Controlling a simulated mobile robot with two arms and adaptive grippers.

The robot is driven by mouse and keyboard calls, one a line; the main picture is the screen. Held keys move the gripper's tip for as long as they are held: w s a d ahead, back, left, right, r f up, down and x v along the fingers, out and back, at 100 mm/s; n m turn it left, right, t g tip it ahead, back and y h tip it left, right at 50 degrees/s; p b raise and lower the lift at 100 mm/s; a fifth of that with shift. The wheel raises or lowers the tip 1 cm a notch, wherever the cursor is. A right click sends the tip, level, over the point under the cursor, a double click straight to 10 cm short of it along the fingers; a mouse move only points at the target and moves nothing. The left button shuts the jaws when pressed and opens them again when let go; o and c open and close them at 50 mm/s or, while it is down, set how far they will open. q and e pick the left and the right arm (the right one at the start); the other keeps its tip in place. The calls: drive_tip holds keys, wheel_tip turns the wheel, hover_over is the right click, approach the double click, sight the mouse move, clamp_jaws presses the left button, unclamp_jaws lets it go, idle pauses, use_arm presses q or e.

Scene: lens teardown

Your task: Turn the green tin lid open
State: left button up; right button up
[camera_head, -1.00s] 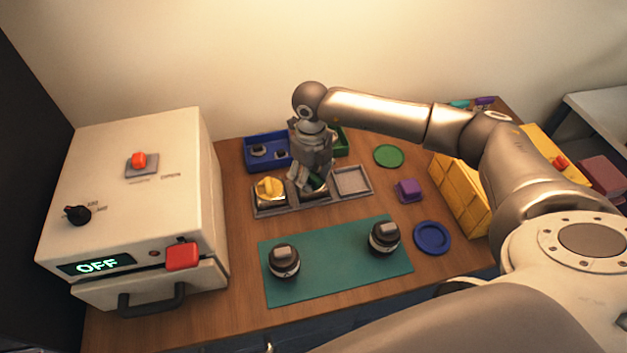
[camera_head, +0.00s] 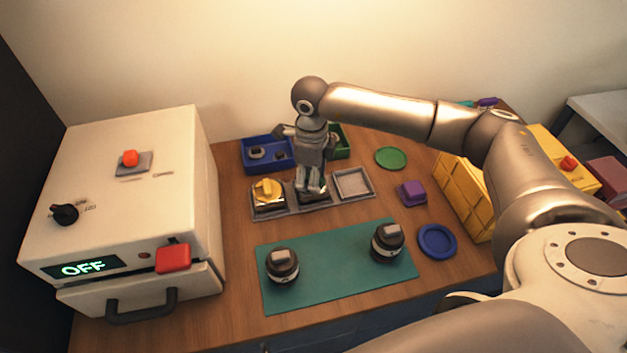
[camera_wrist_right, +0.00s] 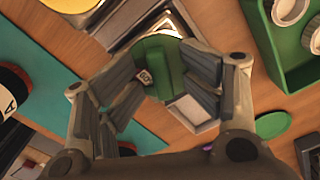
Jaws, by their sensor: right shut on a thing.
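The green tin lid (camera_wrist_right: 160,52) shows in the right wrist view as a round green top with a raised grip bar. My right gripper (camera_wrist_right: 160,80) has its fingers on both sides of that bar and is shut on it. In the head view my right gripper (camera_head: 311,188) points down over the middle compartment of the grey tray (camera_head: 333,203), and its fingers hide the lid. The tin's body is hidden too. My left gripper is not in view.
A yellow-topped tin (camera_head: 267,190) fills the left compartment; the right one is empty. Blue (camera_head: 248,166) and green (camera_head: 343,150) bins stand behind. Two dark lenses (camera_head: 283,268) (camera_head: 388,243) stand on the teal mat (camera_head: 335,275). A purple block (camera_head: 411,193) lies right.

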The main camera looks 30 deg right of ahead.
drive_tip(key=shift+s+f, duration=0.2)
drive_tip(key=shift+f, duration=0.15)
drive_tip(key=shift+f+n+b, duration=0.15)
drive_tip(key=shift+n+b, duration=0.75)
drive_tip(key=shift+n, duration=0.1)
drive_tip(key=shift+c, duration=0.2)
drive_tip(key=shift+n+b, duration=0.7)
drive_tip(key=shift+n, duration=1.2)
drive_tip(key=shift+o, duration=0.9)
drive_tip(key=shift+r, duration=0.2)
drive_tip(key=shift+c, duration=0.9)
drive_tip(key=shift+w+r, duration=0.1)
drive_tip(key=shift+r, duration=0.4)
drive_tip(key=shift+c, duration=0.6)
drive_tip(key=shift+w+r+p, duration=0.15)
drive_tip(key=shift+r+p, duration=1.9)
drive_tip(key=shift+r, duration=1.65)
